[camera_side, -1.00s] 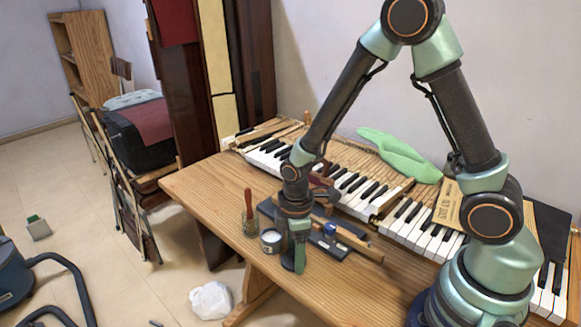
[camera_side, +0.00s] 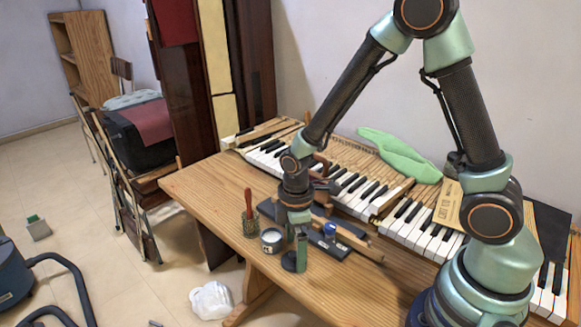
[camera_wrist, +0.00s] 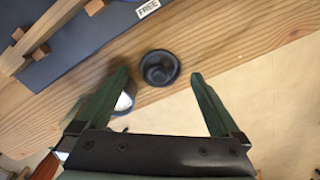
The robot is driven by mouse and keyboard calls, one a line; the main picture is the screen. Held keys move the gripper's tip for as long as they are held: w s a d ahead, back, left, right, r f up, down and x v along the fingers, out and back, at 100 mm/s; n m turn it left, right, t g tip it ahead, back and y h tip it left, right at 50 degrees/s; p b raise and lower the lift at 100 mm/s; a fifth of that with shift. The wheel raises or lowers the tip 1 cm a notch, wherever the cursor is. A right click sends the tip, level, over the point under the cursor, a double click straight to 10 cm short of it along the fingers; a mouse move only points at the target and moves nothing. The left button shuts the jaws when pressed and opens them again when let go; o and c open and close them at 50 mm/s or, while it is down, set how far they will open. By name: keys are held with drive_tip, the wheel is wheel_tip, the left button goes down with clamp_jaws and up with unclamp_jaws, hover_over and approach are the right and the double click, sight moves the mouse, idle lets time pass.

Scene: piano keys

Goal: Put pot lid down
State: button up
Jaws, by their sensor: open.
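The dark round pot lid (camera_side: 289,262) lies flat on the wooden table near its front edge. In the wrist view the lid (camera_wrist: 160,68) shows a raised knob and sits between my fingertips, with a gap on both sides. My gripper (camera_wrist: 158,76) is open and holds nothing. In the side view my gripper (camera_side: 293,252) points down at the lid, and one green finger stands beside it. The small pot (camera_side: 271,241) with white contents stands left of the lid. In the wrist view my left finger partly hides the pot (camera_wrist: 123,104).
A jar with a red-handled tool (camera_side: 249,221) stands left of the pot. A dark board with wooden pieces (camera_side: 345,243) lies behind my gripper. Piano keys (camera_side: 358,190) run along the back. The table's front edge is close to the lid.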

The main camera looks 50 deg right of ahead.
wheel_tip(320, 180, up, 10)
wheel_tip(320, 180, up, 6)
drive_tip(key=m+t, duration=0.2)
drive_tip(key=m, duration=0.2)
hover_over(295, 253)
drive_tip(key=s+d, duration=0.1)
drive_tip(key=d, duration=0.1)
drive_tip(key=s+d+r+m+t, duration=0.3)
drive_tip(key=s+r+m, duration=0.1)
drive_tip(key=r+m, duration=0.2)
drive_tip(key=shift+s+d+r+m+t, duration=0.2)
drive_tip(key=shift+r+m+t, duration=0.15)
drive_tip(key=shift+m, duration=0.25)
